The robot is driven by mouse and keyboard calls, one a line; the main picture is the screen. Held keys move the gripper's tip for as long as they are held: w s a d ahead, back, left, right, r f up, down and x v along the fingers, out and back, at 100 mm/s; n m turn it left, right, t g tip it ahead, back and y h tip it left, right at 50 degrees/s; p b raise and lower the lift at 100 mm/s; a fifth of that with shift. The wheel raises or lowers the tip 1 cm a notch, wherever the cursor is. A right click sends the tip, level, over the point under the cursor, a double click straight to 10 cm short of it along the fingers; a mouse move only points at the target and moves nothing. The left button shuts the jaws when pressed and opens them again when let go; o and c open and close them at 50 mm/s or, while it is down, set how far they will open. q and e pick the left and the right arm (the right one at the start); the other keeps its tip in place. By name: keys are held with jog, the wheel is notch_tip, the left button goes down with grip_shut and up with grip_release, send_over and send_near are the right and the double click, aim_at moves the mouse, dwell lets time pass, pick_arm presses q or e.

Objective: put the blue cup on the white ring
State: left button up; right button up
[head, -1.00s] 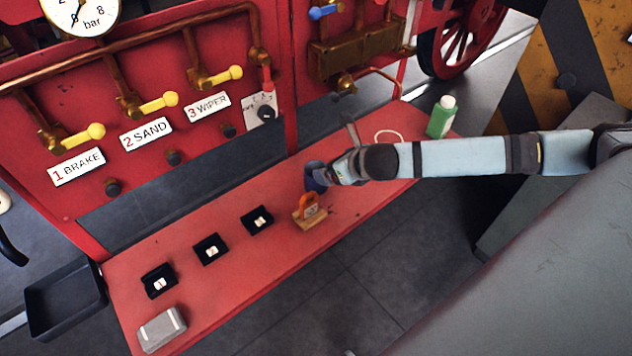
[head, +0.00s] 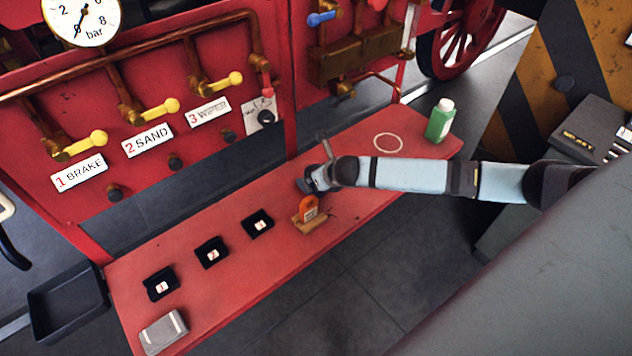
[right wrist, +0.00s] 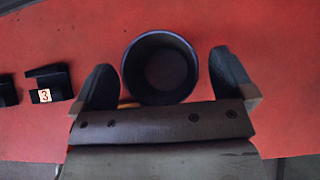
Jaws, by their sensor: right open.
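The blue cup (right wrist: 161,68) stands on the red bench in the right wrist view, its dark inside and blue rim seen from above. My right gripper (right wrist: 162,64) is open, with one finger on each side of the cup and a gap at each side. In the head view my right gripper (head: 316,179) reaches down to the bench and mostly hides the cup. The white ring (head: 375,143) lies flat and empty on the bench, farther right and back from the gripper. My left gripper is in neither view.
An orange-handled object on a wooden base (head: 308,221) stands just in front of the gripper. A green bottle (head: 439,123) stands beyond the ring. Several black holders, one numbered 3 (head: 257,222), and a grey box (head: 162,331) lie leftward. The red panel rises behind.

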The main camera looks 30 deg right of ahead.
jog(key=shift+w+f, duration=0.5)
jog(key=c, duration=1.1)
jog(key=shift+r, duration=0.15)
